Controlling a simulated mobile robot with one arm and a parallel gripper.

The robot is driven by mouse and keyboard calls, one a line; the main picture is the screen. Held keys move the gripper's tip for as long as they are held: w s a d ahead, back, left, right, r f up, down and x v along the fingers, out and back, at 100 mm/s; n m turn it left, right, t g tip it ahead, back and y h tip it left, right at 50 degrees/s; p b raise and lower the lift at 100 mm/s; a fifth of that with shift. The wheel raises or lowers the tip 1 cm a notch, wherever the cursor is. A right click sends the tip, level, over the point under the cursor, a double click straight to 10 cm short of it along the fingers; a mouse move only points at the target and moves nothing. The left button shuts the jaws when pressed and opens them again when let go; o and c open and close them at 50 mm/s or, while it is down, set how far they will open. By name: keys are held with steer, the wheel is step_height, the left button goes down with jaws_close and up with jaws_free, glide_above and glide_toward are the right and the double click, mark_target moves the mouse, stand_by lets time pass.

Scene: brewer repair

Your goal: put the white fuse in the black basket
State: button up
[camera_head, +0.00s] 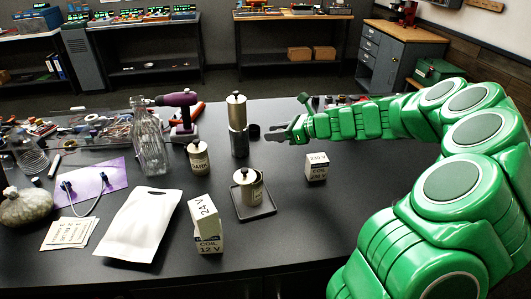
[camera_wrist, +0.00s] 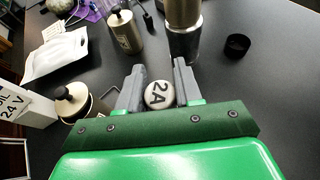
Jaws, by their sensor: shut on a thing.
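My gripper (camera_wrist: 158,76) is shut on a round white piece marked "2A" (camera_wrist: 158,96), which looks like the white fuse. The fuse sits between the two grey fingers, over the dark table. In the head view my gripper (camera_head: 285,133) is above the table, right of the tall metal cylinder, and the fuse cannot be made out. A small black open-topped cup (camera_wrist: 237,45) stands on the table right of the cylinder; it may be the black basket. It also shows in the head view (camera_head: 254,131), just left of my gripper.
The metal cylinder (camera_head: 238,142) stands close to the black cup. A coil box (camera_head: 316,167) is below my forearm. A canister (camera_head: 247,187) stands on a black square tray (camera_head: 262,211). More boxes, a white pouch (camera_head: 142,225) and a glass bottle (camera_head: 149,145) fill the left side.

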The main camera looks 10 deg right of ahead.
steer(key=w+f, duration=0.4)
steer(key=w, duration=0.5)
glide_above(268, 147)
steer(key=s, duration=0.1)
step_height(268, 147, down, 5)
steer(key=shift+s+r, duration=0.15)
steer(key=shift+r, duration=0.05)
steer(key=shift+w+f, duration=0.6)
steer(key=shift+f, duration=1.55)
steer(key=shift+f, duration=0.2)
steer(key=o, duration=1)
steer(key=shift+r, duration=0.1)
